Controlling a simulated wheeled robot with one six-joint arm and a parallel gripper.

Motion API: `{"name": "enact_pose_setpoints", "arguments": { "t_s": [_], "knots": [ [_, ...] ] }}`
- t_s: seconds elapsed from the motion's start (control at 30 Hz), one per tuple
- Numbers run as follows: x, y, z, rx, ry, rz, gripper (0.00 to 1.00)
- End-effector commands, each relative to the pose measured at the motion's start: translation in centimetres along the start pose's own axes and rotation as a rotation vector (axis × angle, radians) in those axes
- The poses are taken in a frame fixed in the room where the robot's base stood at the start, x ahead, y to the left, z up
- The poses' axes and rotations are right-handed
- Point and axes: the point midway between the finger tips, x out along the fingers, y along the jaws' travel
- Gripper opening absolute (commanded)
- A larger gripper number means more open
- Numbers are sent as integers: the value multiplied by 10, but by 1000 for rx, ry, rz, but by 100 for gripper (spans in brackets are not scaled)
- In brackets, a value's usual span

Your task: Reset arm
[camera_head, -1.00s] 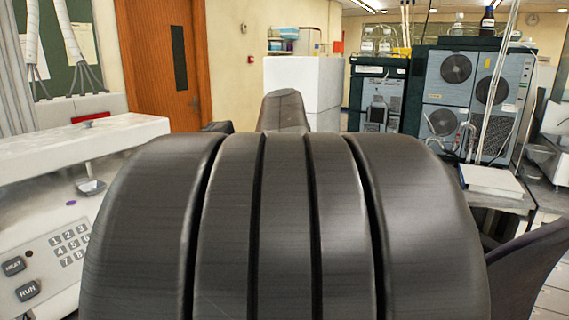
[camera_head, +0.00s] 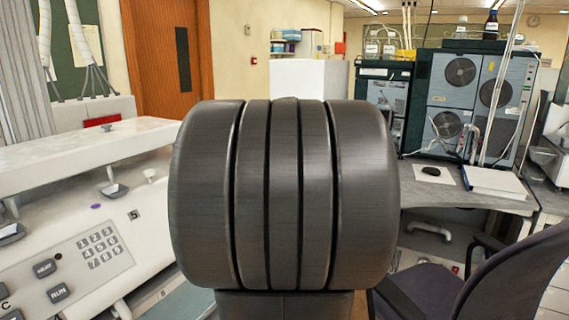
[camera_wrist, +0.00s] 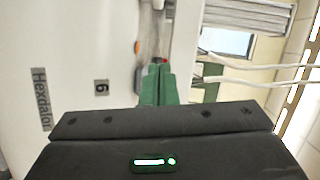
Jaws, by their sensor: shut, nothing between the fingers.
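My arm's dark, ribbed joint fills the middle of the head view and hides what is behind it. My gripper does not show in the head view. In the wrist view, my gripper (camera_wrist: 160,86) shows as two green fingers lying together beyond my dark wrist body. The fingers are shut and hold nothing. A pale machine front with sideways lettering lies to their left in that view.
The white machine with a keypad (camera_head: 99,245) stands close on the left in the head view. A dark office chair (camera_head: 500,265) is close at the lower right. A grey bench (camera_head: 455,198) with instruments (camera_head: 468,95) stands behind it. A brown door (camera_head: 165,45) is at the back.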

Motion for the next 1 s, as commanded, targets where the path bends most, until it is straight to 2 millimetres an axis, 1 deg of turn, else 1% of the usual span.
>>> {"name": "enact_pose_setpoints", "arguments": {
  "t_s": [0.03, 0.4, 0.6, 0.8, 1.0],
  "knots": [
    [-8, 3, -8, 1, 5, 1, 0],
    [-64, 2, -6, 1, 5, 1, 0],
    [-88, 1, -5, 1, 3, 1, 0],
    [-100, 1, -5, 1, 1, 1, 0],
    [-103, 0, -5, 1, 0, 1, 0]
  ]
}}
